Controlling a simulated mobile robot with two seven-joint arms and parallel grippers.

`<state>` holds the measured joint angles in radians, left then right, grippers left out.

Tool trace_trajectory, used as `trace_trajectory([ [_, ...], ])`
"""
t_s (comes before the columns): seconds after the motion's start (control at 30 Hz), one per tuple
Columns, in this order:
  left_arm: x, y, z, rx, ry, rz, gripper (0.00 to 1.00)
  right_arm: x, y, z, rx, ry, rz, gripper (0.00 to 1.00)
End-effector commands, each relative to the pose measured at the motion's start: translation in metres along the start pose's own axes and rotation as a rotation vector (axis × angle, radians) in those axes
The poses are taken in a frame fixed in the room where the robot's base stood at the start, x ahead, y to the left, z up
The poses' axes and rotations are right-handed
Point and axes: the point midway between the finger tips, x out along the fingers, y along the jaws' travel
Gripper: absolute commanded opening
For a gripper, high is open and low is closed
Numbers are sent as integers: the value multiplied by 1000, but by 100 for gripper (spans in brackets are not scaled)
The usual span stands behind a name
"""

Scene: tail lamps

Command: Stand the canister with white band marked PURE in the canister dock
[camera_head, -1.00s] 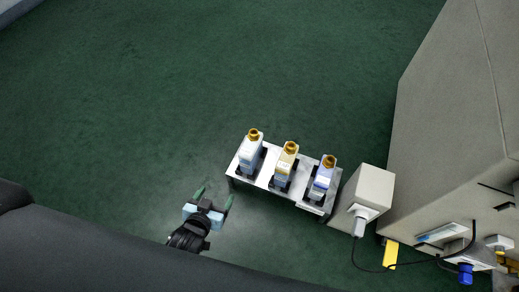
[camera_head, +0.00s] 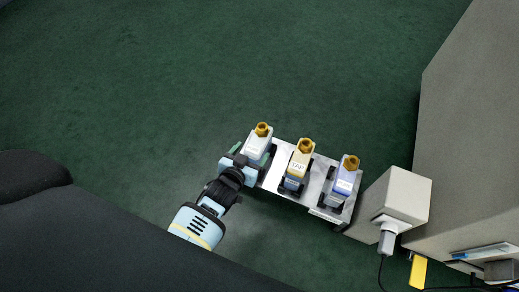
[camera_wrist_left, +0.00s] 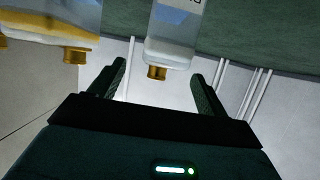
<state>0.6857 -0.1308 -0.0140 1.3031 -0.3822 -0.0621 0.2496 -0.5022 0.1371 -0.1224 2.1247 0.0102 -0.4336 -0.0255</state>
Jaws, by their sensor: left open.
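The canister with the white band (camera_head: 258,143) stands at the left end of a metal rack (camera_head: 322,206) in the head view. It has a pale body and a gold cap; its lettering is too faint to read. My left gripper (camera_head: 248,160) is open at the near side of this canister. In the left wrist view the canister (camera_wrist_left: 172,48) appears upside down, ahead of and between the open fingers of the gripper (camera_wrist_left: 160,76). I cannot tell whether they touch it. I cannot pick out the canister dock for sure. My right gripper is not in view.
A yellow-banded canister marked TAP (camera_head: 298,165) and a blue-banded canister (camera_head: 342,182) stand on the same rack. A pale box (camera_head: 400,196) with a cable stands right of it, beside a large grey cabinet (camera_head: 465,130). Green floor (camera_head: 200,70) beyond the rack is clear.

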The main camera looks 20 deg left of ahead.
Motion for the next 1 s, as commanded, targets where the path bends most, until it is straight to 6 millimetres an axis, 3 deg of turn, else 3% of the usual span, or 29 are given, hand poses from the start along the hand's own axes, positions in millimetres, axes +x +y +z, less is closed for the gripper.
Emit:
trace_trajectory([
  [0.27,14,-1,2,0,-2,-1,76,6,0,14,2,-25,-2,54],
  [0.63,59,-3,7,1,-3,0,76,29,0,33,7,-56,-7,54],
  [0.93,63,-3,4,1,-2,0,76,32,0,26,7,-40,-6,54],
  [1.0,63,-3,4,1,-2,0,70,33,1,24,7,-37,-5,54],
])
